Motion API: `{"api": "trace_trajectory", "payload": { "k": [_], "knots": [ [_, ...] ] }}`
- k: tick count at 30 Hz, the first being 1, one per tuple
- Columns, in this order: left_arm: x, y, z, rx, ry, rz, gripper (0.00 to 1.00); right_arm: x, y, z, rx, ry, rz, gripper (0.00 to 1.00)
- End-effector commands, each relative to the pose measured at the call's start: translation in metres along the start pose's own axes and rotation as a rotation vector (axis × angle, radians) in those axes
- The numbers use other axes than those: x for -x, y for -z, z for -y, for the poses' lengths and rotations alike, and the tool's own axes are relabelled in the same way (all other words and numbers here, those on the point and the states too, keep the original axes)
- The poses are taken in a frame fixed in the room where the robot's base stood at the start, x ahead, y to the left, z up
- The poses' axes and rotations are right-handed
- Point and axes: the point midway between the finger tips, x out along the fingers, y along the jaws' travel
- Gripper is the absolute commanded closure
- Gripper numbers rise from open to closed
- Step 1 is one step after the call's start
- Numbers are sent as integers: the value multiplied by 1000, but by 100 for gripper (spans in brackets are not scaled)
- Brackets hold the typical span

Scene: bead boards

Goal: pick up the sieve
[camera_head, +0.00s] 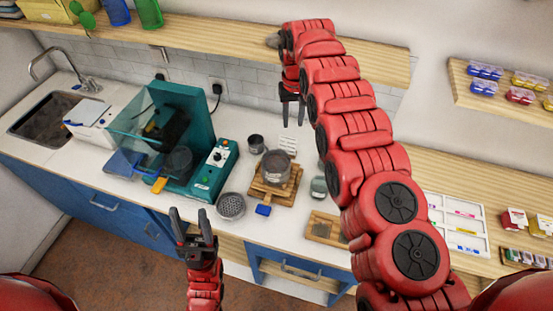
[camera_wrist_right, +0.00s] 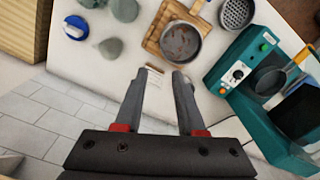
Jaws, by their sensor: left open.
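The sieve (camera_head: 231,206) is a round grey metal cup with holes, standing on the white counter near its front edge. It also shows at the top of the right wrist view (camera_wrist_right: 237,12). My left gripper (camera_head: 190,217) is open and empty, pointing up in front of the counter edge, left of and a little below the sieve in the picture. It is apart from the sieve. My right gripper (camera_head: 293,110) is open and empty, near the back wall and far from the sieve. Its two fingers also show spread in the right wrist view (camera_wrist_right: 152,82).
A teal machine (camera_head: 205,155) with a clear cover stands left of the sieve. A wooden board (camera_head: 284,194) with a pan (camera_head: 276,166) lies to its right, and a small blue item (camera_head: 263,210) sits beside it. My right arm crosses the counter's right part.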

Motion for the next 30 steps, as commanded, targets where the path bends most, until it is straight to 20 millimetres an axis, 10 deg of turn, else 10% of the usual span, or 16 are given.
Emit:
{"api": "trace_trajectory", "payload": {
  "k": [22, 30],
  "knots": [
    [128, -22, -6, 0, 0, 0, 50, -112, 0, 0, 1, 0, -1, 62],
    [136, -23, -7, 0, 0, 0, 50, -126, 1, 2, 2, 2, -3, 62]
  ]
}}
